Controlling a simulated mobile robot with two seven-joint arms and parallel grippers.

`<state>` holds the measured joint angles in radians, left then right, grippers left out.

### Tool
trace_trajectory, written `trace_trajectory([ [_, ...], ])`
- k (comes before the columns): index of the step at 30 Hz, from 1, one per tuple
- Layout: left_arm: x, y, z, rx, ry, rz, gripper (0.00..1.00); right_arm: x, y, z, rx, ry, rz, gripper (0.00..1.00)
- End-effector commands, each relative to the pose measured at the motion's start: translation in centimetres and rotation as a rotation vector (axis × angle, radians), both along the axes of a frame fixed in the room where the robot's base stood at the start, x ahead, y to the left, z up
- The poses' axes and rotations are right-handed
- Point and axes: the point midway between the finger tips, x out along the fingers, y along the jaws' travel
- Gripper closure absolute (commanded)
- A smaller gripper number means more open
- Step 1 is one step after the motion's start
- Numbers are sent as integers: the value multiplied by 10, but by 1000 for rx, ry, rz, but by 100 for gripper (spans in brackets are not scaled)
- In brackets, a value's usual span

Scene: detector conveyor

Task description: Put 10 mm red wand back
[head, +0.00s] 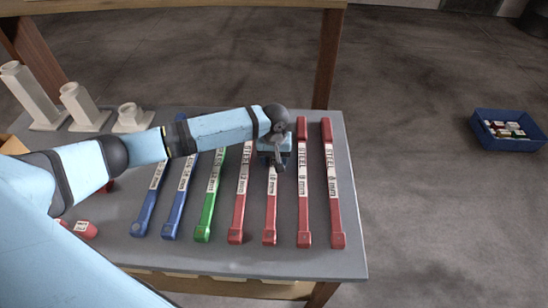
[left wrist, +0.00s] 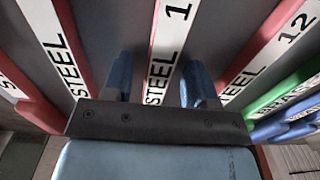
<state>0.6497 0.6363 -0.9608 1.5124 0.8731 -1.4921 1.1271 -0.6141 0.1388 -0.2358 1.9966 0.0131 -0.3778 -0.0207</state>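The 10 mm red wand (head: 270,215) lies on the grey table in a row of wands, its white label facing up. My left gripper (head: 278,160) is over its upper part and hides its far end. In the left wrist view, the wand labelled "STEEL 1…" (left wrist: 166,45) runs between the two blue fingers (left wrist: 158,85), with a gap on each side. The gripper is open around it. Whether the fingertips touch the table cannot be told. My right gripper is not in view.
Red wands (head: 304,215) and (head: 336,215) lie to the right; another red wand (head: 236,215), a green wand (head: 204,220) and blue wands (head: 172,215) lie left. Pale posts (head: 85,110) stand on the grey table (head: 300,262) at back left. A blue bin (head: 510,143) is on the floor.

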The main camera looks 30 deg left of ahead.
Motion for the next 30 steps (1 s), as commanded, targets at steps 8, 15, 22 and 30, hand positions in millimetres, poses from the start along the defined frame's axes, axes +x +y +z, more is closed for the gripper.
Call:
trace_trajectory([
  [8, 1, 0, 14, -1, -3, 0, 47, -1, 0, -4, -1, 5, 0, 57],
  [15, 1, 0, 63, -2, -3, 0, 47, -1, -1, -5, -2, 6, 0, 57],
  [22, 1, 0, 106, -1, -3, 0, 47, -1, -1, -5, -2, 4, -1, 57],
  [30, 0, 0, 123, -1, 0, 1, 47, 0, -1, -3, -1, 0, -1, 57],
])
